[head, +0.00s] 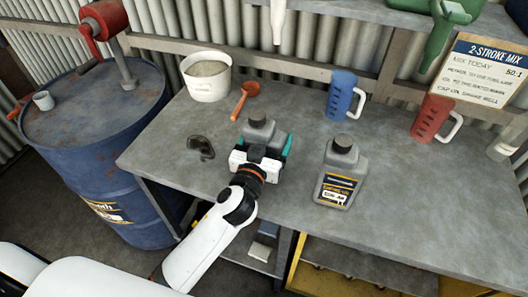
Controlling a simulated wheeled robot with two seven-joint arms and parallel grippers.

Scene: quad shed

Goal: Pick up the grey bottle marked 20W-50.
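A grey bottle (262,130) with a dark cap stands on the workbench near its front left. My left gripper (263,148) is at its front, with one teal finger on each side of it. I cannot tell whether the fingers press on it. The gripper hides the bottle's front, so its marking cannot be read. A second grey bottle (340,160) with a dark cap stands to the right, clear of the gripper. Its dark and yellow label faces me, but the grade on it is too small to read surely. My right gripper is not in view.
The workbench (420,200) is clear at the front right. A white tub (207,80), an orange scoop (245,98) and a dark small object (200,147) lie left of and behind the gripper. A blue jug (341,95) and red jug (431,118) stand behind. A blue drum (95,150) is left.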

